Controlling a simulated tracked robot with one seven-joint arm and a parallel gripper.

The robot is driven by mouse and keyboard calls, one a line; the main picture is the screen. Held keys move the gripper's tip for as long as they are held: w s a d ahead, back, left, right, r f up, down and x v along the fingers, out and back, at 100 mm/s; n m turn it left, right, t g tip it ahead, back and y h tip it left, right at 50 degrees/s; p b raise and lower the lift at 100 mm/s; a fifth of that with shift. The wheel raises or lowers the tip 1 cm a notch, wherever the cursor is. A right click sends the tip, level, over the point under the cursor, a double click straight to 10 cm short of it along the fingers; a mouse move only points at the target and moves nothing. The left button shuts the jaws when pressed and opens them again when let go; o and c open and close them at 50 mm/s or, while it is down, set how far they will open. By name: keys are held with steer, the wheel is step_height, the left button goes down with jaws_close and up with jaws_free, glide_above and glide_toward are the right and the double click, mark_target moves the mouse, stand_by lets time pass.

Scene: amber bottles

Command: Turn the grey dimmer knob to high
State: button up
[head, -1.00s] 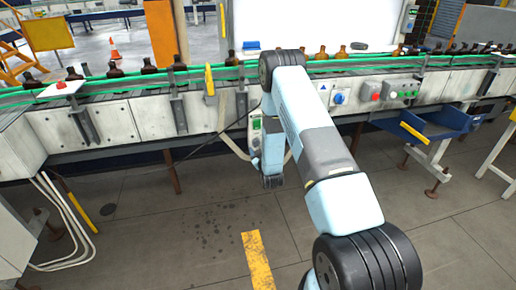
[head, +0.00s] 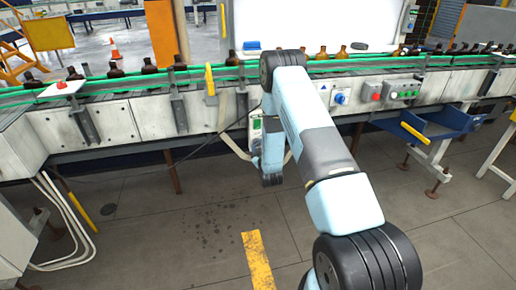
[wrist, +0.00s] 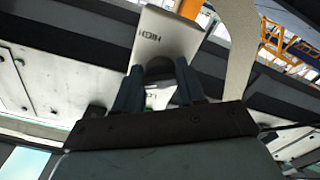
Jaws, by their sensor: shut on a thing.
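In the wrist view, the dimmer knob (wrist: 160,73) shows as a dark rounded shape on a pale grey plate (wrist: 178,28). Printed on the plate, upside down in this view, is HIGH beyond the knob; part of LOW shows on the near side, between the fingers. My gripper (wrist: 159,67) has one dark blue finger on each side of the knob and is shut on it. The knob's pointer, if any, cannot be made out. In the head view my forearm hangs down in front of the conveyor and hides the fingers and knob.
A conveyor with green rails (head: 215,72) carries amber bottles (head: 149,66) across the back. A pale box with a green part (head: 256,125) is beside my forearm. A blue rotary switch (head: 341,98), a button box (head: 404,91) and a blue chute (head: 437,124) are to the right.

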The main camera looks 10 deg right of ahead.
steer(key=shift+a, duration=0.15)
steer(key=shift+m, duration=0.3)
steer(key=m, duration=0.5)
steer(key=shift+f, duration=0.1)
steer(key=m, duration=0.6)
steer(key=shift+a, duration=0.15)
steer(key=shift+m, duration=0.3)
steer(key=o, duration=1)
steer(key=shift+s, duration=0.1)
steer(key=s, duration=1.3)
steer(key=shift+s, duration=0.3)
